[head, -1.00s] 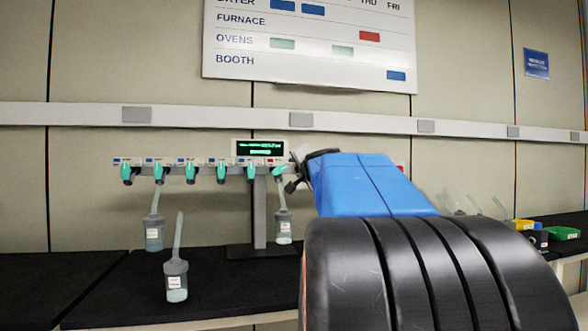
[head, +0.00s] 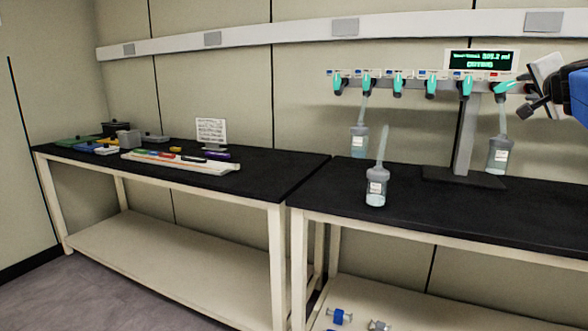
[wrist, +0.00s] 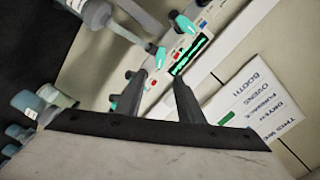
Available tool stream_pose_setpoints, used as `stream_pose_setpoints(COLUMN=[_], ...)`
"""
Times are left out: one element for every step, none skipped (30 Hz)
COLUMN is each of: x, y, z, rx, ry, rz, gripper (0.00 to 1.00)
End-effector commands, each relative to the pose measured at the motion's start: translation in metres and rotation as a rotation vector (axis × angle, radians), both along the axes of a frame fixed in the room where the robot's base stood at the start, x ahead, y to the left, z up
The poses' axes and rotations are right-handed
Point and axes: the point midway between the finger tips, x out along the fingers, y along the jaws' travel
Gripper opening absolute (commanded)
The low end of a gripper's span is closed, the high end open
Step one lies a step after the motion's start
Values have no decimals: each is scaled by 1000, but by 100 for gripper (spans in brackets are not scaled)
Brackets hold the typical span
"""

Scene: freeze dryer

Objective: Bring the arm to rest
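My gripper (head: 525,93) is at the right edge of the head view, in front of the right end of the freeze dryer's valve row (head: 420,76). In the wrist view its two dark fingers (wrist: 159,78) stand apart with nothing visible between them. A flask (head: 498,155) hangs below the manifold near my gripper, and another flask (head: 359,138) hangs further left. A third flask (head: 376,186) with a tilted neck stands on the black bench top. Most of my arm is out of the head view.
The freeze dryer's post (head: 467,135) and lit display (head: 482,61) stand by my gripper. A left bench (head: 270,178) carries trays, coloured pens and a small sign (head: 211,131). Small blue and grey parts (head: 338,316) lie on the lower shelf. Floor (head: 110,293) is clear at left.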

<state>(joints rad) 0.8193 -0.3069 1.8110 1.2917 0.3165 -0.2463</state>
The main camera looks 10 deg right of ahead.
Motion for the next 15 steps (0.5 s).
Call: stream_pose_setpoints(x=[5, 8, 12, 14, 17, 18, 19, 19, 19, 17, 15, 12, 8, 4, -2], y=[17, 29, 47, 62, 77, 98, 113, 129, 149, 163, 178, 197, 211, 224, 242], z=[-9, -15, -26, -35, -45, -59, -70, -81, -96, -107, -119, -134, -146, -158, -174], rx=[-7, -15, -26, -35, -43, -56, -66, -77, -91, -101, -112, -127, -139, -151, -168], ry=[24, 43, 74, 99, 126, 164, 191, 220, 258, 286, 316, 354, 385, 414, 456], rz=[33, 56, 93, 121, 154, 195, 227, 258, 300, 330, 361, 402, 432, 461, 502], gripper=[34, 34, 34, 34, 34, 34, 34, 34, 34, 34, 34, 34, 34, 34, 34])
